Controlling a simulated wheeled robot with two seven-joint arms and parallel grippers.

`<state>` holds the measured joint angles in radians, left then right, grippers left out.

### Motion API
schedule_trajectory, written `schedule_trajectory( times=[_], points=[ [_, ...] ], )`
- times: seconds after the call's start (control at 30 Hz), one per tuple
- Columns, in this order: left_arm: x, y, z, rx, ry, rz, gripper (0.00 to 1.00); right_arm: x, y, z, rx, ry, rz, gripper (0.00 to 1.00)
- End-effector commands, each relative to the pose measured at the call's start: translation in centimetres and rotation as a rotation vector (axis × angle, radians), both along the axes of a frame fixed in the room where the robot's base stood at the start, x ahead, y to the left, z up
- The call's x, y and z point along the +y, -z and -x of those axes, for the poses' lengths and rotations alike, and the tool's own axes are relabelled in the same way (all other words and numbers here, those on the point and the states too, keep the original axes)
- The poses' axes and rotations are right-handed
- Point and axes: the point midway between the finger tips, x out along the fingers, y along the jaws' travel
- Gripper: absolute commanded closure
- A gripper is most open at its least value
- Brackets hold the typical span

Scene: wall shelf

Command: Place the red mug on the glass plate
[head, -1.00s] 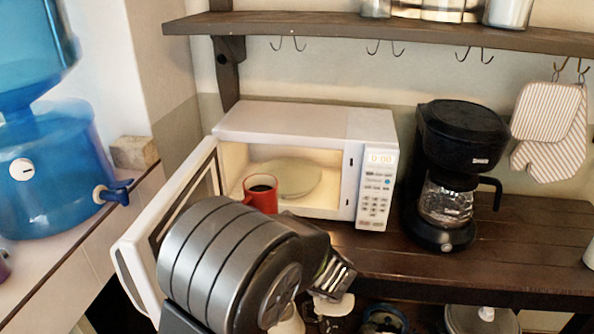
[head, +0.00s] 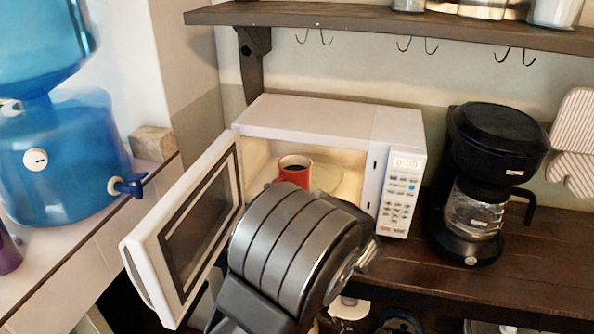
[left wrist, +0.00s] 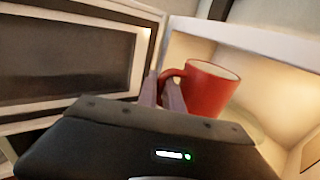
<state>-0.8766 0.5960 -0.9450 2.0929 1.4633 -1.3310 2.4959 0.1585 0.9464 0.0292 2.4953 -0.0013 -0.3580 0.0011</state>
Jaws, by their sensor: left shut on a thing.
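The red mug (head: 294,170) is upright with dark contents, at the opening of the lit microwave. In the left wrist view the mug (left wrist: 208,88) has its handle toward my left gripper (left wrist: 163,90), whose fingers are shut on the handle. In the head view my left arm hides the gripper's fingers and the mug's lower part. The glass plate (head: 326,178) lies inside the microwave, behind and to the right of the mug in the picture, partly hidden. A bit of the plate (left wrist: 243,122) shows beyond the mug. My right gripper is not in view.
The microwave (head: 300,118) has its door (head: 185,235) swung open to the left, close beside my left arm. A black coffee maker (head: 490,180) stands to the right on the dark counter. A shelf with hooks (head: 400,25) runs above. A blue water dispenser (head: 70,170) stands at left.

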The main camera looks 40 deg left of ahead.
Motion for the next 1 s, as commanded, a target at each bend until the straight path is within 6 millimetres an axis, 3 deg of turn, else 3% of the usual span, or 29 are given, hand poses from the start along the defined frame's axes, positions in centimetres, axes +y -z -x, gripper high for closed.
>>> schedule_trajectory(
  times=[0.3,0.5,0.7,1.0],
  points=[
    [2.8,-0.4,-7.8,-0.003,-0.001,-0.007,1.0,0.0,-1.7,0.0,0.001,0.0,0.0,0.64],
    [4.2,-0.4,-11.8,-0.003,-0.001,-0.004,1.0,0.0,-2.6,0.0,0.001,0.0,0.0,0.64],
    [4.6,-0.2,-13.3,-0.003,0.001,-0.003,1.0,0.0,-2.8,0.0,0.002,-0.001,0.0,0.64],
    [4.6,-0.2,-13.3,-0.003,0.001,-0.002,1.0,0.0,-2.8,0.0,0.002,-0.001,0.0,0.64]
  ],
)
